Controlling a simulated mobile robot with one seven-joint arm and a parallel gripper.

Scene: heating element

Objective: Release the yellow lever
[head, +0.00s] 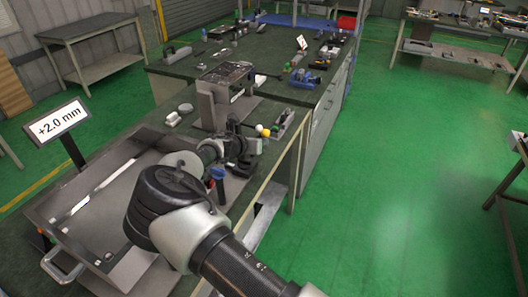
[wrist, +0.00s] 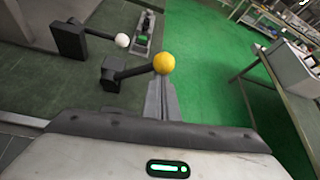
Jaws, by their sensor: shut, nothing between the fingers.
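The yellow lever has a round yellow knob (wrist: 164,63) on a black arm that runs left to a dark block (wrist: 112,76) in the wrist view. The arm lies roughly level there, rising slightly toward the knob. My gripper (wrist: 161,86) is shut and empty. Its fingertips appear just below the knob in the wrist view, partly overlapped by it; I cannot tell whether they touch. The yellow knob is small in the head view (head: 265,132), close to my gripper's end.
A second lever with a white knob (wrist: 122,40) stands just beyond, up and left. A device with a green part (wrist: 143,38) lies behind it. A "+2.0 mm" sign (head: 59,119) stands at left over a metal tray (head: 80,205). Green floor is open at right.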

